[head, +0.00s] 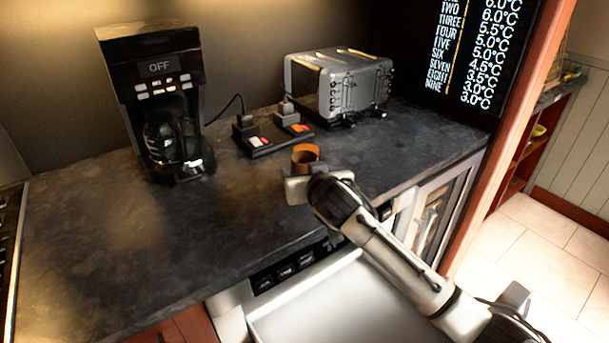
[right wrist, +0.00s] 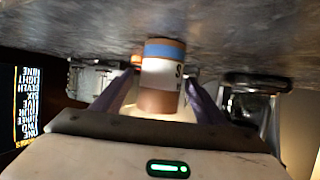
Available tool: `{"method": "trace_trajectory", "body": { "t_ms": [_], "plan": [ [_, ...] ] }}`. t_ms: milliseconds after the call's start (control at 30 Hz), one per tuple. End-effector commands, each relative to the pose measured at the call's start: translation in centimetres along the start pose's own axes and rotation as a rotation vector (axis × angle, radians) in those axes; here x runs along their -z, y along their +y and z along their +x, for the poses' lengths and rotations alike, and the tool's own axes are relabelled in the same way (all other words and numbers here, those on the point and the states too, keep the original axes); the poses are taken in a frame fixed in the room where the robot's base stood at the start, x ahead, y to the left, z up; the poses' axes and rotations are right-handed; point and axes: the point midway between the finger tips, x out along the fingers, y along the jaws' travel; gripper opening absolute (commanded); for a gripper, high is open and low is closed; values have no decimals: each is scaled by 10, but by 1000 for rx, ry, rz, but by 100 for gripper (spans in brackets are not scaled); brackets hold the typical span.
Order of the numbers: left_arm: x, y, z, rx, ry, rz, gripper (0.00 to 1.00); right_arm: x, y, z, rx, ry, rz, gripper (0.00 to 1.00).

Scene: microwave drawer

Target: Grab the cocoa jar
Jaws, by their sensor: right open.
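The cocoa jar (head: 306,156) is a small brown cylinder upright on the dark counter, in front of the toaster. Its lower part is hidden behind my right gripper (head: 302,180) in the head view. In the right wrist view, which is upside down, the jar (right wrist: 162,76) shows a blue band and a white label with partly cut-off letters. The open fingers of my right gripper (right wrist: 160,90) stand on either side of it. I cannot tell whether either finger touches it. My left gripper is not in view.
A black coffee maker (head: 160,100) stands at the back left. A power strip (head: 273,140) with plugs and a silver toaster (head: 340,82) are behind the jar. An open appliance drawer (head: 335,305) lies below the counter's front edge. The left counter is clear.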

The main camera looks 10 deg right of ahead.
Motion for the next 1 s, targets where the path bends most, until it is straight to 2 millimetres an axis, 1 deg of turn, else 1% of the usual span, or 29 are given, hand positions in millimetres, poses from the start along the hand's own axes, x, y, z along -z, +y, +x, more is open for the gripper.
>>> {"method": "trace_trajectory", "body": {
  "t_ms": [33, 133, 400, 700, 733, 767, 900, 1000],
  "plan": [
    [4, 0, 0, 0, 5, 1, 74, 1, -1, 5, 1, 1, -1, 67],
    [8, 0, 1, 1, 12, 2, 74, 0, -1, 12, 1, 0, 0, 67],
    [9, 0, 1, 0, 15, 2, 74, 0, -1, 13, 2, 1, 1, 67],
    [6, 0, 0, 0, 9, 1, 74, 0, -1, 13, 2, 1, 0, 17],
    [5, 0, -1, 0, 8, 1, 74, 1, -1, 13, 2, 3, 0, 17],
    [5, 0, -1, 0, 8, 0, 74, 1, -1, 13, 2, 3, 0, 13],
    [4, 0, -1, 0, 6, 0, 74, 2, -1, 13, 2, 3, 0, 13],
    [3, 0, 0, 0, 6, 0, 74, 7, -1, 11, 2, 5, 0, 13]
  ]
}}
